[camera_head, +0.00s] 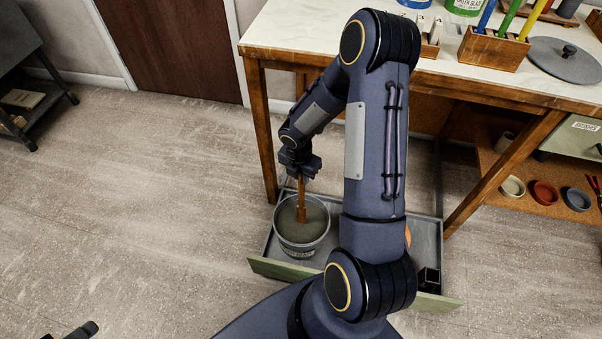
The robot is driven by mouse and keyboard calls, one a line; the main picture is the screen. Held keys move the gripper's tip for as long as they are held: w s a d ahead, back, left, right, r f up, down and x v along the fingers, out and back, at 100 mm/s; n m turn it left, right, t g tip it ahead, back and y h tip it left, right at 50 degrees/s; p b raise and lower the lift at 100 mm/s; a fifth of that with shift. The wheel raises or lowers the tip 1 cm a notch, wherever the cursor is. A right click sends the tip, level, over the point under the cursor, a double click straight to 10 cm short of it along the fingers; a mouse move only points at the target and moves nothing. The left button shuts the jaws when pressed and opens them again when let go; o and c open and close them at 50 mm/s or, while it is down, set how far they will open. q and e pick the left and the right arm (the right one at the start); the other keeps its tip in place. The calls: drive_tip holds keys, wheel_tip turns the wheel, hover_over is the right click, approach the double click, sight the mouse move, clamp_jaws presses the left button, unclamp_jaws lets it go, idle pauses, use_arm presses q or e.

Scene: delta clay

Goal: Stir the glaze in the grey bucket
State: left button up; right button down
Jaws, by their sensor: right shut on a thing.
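The grey bucket (301,247) stands in a low open tray-like drawer (265,266) with a green front, near the floor. Grey glaze (288,217) shows inside it. My right gripper (300,176) is above the bucket, shut on a brown wooden stirring stick (301,198). The stick points down, close to upright, and its lower end is in the glaze, hidden from view. My left gripper is not clearly in view; only a dark piece shows at the bottom left edge.
A wooden worktable (300,35) stands behind, holding a wooden holder (492,50) with coloured tools and a grey lid (566,60). Small bowls (545,192) sit on its lower shelf. My right arm hides part of the drawer.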

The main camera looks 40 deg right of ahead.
sight(301, 191)
drive_tip(key=shift+f+b, duration=3.4)
drive_tip(key=shift+f, duration=1.2)
